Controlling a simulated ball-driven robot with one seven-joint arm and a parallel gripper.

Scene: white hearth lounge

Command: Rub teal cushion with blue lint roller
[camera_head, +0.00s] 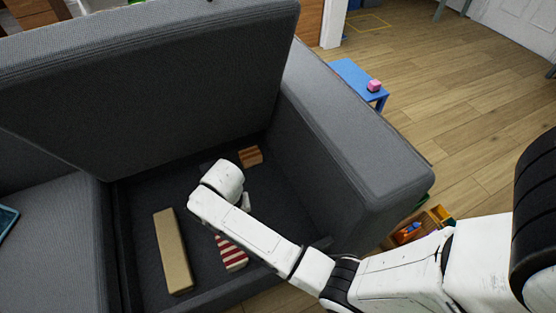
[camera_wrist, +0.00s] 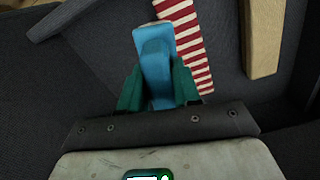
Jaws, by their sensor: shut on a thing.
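My gripper (camera_wrist: 158,88) shows green fingers shut on the blue lint roller (camera_wrist: 154,45), in the wrist view. The roller points up the picture, in front of a red-and-white striped thing. In the head view my arm reaches into the open storage well of the grey sofa (camera_head: 365,150), and my wrist hides most of the gripper and the roller. A dark flat thing with a teal edge (camera_head: 7,219) lies on the sofa seat at the left picture edge. It is mostly cut off, and I cannot tell whether it is the teal cushion.
The well holds a long beige block (camera_head: 172,252), the striped thing (camera_head: 231,254) and a small brown block (camera_head: 250,156). The raised grey panel (camera_head: 150,85) stands behind. A blue table (camera_head: 350,75) with a pink block (camera_head: 374,86) stands beyond the armrest.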

